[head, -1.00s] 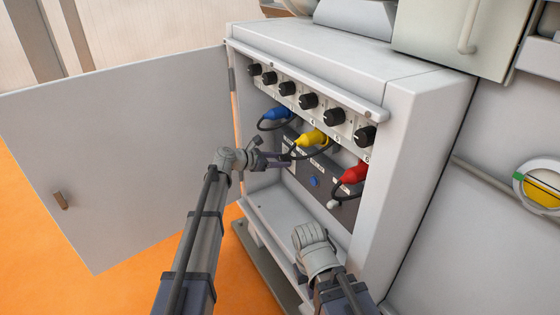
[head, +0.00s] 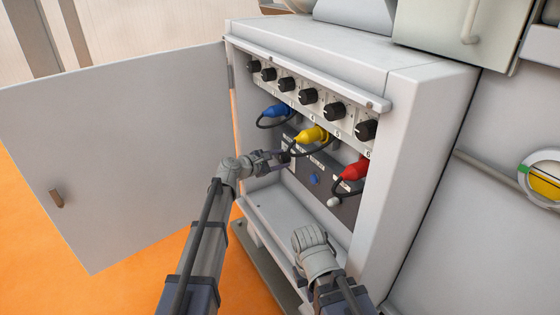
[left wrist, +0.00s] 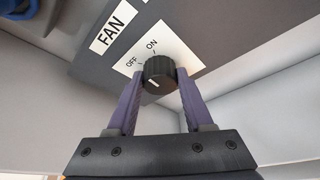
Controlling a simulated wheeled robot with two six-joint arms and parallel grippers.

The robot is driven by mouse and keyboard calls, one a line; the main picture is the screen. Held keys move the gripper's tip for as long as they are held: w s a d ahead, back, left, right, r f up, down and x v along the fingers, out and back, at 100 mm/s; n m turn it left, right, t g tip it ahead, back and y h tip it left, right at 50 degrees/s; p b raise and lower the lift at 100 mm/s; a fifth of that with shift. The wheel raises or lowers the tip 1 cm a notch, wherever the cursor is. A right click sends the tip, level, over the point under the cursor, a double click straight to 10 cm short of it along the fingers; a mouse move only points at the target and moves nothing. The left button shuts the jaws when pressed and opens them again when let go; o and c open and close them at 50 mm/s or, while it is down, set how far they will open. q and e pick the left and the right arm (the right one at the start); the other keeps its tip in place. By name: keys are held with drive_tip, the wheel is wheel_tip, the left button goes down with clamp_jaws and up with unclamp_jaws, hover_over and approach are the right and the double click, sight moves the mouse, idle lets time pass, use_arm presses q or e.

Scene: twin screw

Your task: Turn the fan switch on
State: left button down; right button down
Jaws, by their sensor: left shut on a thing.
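The fan switch is a black round knob (left wrist: 159,72) on a white plate (left wrist: 178,50) marked OFF and ON, beside a FAN label (left wrist: 113,28). Its white mark shows on the lower left of its face in the left wrist view. My left gripper (left wrist: 160,84) is shut on the knob, one purple finger on each side. In the head view my left gripper (head: 275,160) reaches into the open cabinet, to the panel's left end, and hides the knob. My right arm's wrist shows low in front of the cabinet; its fingers are not visible.
The cabinet (head: 420,85) has its door (head: 120,150) swung open to the left. A row of black knobs runs above a blue plug (head: 277,111), a yellow plug (head: 312,135) and a red plug (head: 355,170) with cables. A blue button (head: 314,179) sits on the lower panel.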

idle(0.4)
use_arm(q)
drive_tip(key=shift+c, duration=1.5)
unclamp_jaws()
drive_tip(key=p+v, duration=0.2)
drive_tip(key=v, duration=0.5)
drive_tip(key=shift+s+a, duration=0.2)
drive_tip(key=shift+s, duration=0.1)
drive_tip(key=shift+r, duration=0.1)
